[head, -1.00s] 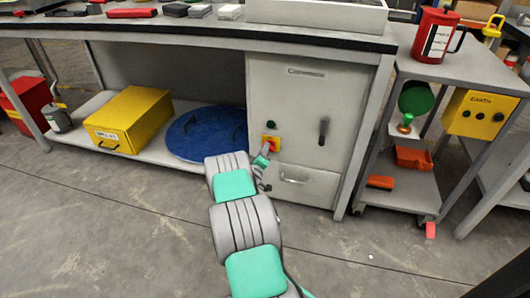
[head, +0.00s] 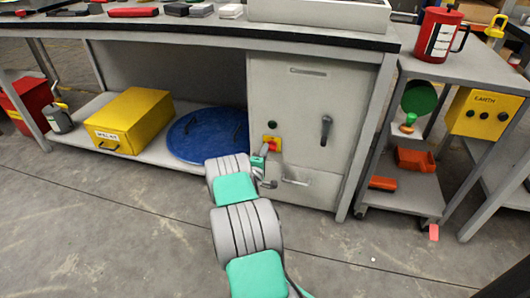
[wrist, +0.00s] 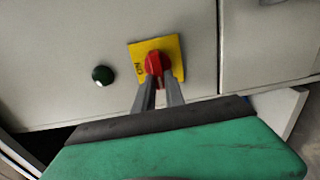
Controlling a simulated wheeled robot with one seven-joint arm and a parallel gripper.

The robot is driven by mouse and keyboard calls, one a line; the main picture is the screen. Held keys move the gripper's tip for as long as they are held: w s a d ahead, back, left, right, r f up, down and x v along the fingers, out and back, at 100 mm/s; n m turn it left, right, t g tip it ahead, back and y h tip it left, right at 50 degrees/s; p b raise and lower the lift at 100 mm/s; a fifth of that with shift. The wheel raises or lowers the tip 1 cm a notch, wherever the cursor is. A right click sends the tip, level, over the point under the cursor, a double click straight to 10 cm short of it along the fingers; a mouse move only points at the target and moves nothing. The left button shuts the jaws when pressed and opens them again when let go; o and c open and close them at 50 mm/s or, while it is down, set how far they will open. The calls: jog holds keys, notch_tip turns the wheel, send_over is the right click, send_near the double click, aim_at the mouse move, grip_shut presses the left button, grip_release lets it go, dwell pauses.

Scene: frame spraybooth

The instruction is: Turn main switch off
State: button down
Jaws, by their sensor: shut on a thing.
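The main switch is a red rotary knob (wrist: 154,63) on a yellow square plate (wrist: 173,46) on the front of a grey cabinet. In the wrist view the plate carries the letters "ON" to the left of the knob, and the plate looks slightly tilted. In the head view the yellow plate (head: 276,141) is partly hidden by my gripper (head: 266,149). In the wrist view my gripper (wrist: 158,84) has its two grey fingers on either side of the red knob, shut on it. The fingertips cover the knob's lower part.
The cabinet (head: 290,95) also has a dark handle (head: 326,129) and a drawer pull (head: 295,182). A blue round lid (head: 190,148) and a yellow box (head: 130,118) lie on the lower shelf. The floor in front is clear.

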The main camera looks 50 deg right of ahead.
dwell(0.3)
jog(key=c, duration=1.4)
grip_release()
jog(key=p+v, duration=0.2)
jog(key=v, duration=0.6)
jog(key=shift+d, duration=0.1)
